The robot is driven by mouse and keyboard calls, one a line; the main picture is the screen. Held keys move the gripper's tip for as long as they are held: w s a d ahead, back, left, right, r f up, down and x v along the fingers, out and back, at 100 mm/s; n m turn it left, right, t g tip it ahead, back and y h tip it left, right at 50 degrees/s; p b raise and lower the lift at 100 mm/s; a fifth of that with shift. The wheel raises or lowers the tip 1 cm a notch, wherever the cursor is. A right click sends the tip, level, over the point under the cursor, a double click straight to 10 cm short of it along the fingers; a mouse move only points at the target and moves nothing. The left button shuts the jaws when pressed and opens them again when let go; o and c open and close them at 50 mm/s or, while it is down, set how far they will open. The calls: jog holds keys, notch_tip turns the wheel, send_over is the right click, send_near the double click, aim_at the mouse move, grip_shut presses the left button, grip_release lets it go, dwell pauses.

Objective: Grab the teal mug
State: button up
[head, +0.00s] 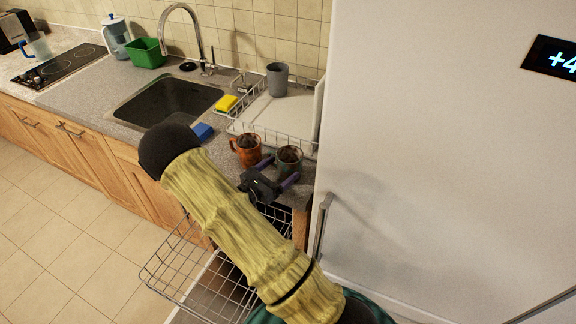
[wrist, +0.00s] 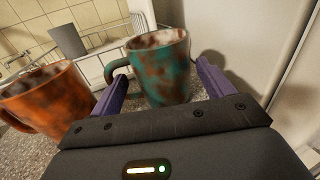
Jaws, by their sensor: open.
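The teal mug (wrist: 165,72), spotted with brown stains, stands upright on the counter. In the head view the teal mug (head: 289,160) is by the counter's right end, close to the fridge. My gripper (wrist: 165,85) is open, and in the wrist view its purple fingers reach to either side of the mug. The mug's handle is on its left, near the left finger. In the head view my gripper (head: 277,172) is at the mug's near side, and its black body hides a little of the counter.
An orange mug (head: 246,150), also at the left in the wrist view (wrist: 48,97), stands just left of the teal mug. A dish rack (head: 270,118) with a grey cup (head: 277,79) is behind. The fridge (head: 430,130) is close on the right. An open wire basket (head: 190,275) is below.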

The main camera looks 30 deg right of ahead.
aim_at(298, 156)
jog(key=p+x, duration=0.1)
jog(key=x, duration=0.3)
jog(key=shift+d, duration=0.15)
jog(key=c, duration=0.9)
jog(key=shift+r, duration=0.1)
notch_tip(298, 156, up, 10)
jog(key=shift+f+b, duration=0.1)
jog(key=shift+b, duration=0.4)
